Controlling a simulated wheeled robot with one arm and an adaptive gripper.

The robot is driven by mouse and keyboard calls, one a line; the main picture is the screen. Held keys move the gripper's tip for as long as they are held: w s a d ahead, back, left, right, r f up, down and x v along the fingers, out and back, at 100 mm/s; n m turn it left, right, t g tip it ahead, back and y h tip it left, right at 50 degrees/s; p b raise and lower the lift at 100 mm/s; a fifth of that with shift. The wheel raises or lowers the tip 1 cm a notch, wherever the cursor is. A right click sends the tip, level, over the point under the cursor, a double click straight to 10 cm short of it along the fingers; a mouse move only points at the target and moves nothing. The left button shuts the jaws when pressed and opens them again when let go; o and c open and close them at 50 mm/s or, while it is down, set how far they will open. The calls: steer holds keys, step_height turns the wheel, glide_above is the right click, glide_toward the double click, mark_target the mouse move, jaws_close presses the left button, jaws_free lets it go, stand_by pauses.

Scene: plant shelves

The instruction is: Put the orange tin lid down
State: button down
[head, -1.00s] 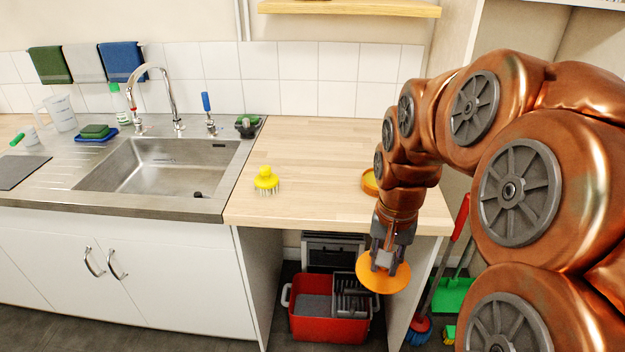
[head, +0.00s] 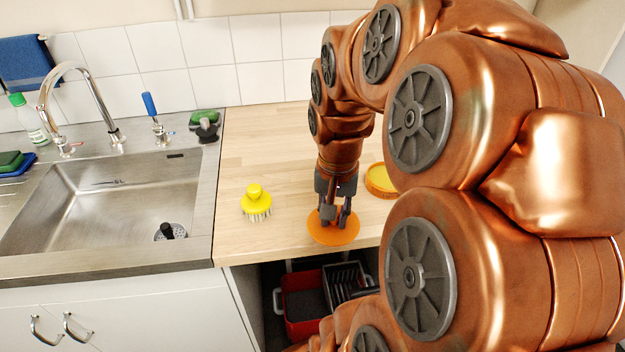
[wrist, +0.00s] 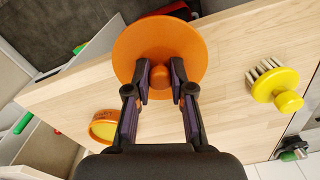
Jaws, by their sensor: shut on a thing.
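The orange tin lid (head: 321,237) is a flat round disc with a small knob. My gripper (head: 336,220) points down from above and is shut on that knob. In the wrist view the knob sits between the fingertips, and the lid (wrist: 160,38) spreads out flat beyond them. The lid is over the wooden worktop (head: 285,150), close to its front edge. I cannot tell whether it touches the wood or hangs just above. An open orange tin (head: 381,183), yellow inside, stands to the right behind the lid; part of it is hidden by my arm.
A yellow scrubbing brush (head: 257,201) stands left of the lid. The steel sink (head: 110,205) is further left. Bare worktop lies behind the brush and the lid. A red crate (head: 303,300) is below, under the worktop.

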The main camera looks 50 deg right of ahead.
steer(key=w+d+p, duration=0.1)
steer(key=w+d, duration=0.2)
steer(key=w+d+f+p, duration=0.1)
steer(key=w+d, duration=0.1)
steer(key=w, duration=0.2)
steer(key=w+d+p, duration=0.2)
steer(key=w+d, duration=0.1)
steer(key=w, duration=0.1)
steer(key=shift+w+d+f, duration=0.2)
steer(key=shift+w+d, duration=0.05)
steer(key=shift+d, duration=0.05)
steer(key=shift+f+p, duration=0.75)
steer(key=shift+f, duration=0.6)
steer(key=shift+w+f, duration=0.1)
steer(key=shift+f, duration=0.35)
steer(key=shift+f, duration=0.1)
steer(key=c, duration=1)
jaws_free()
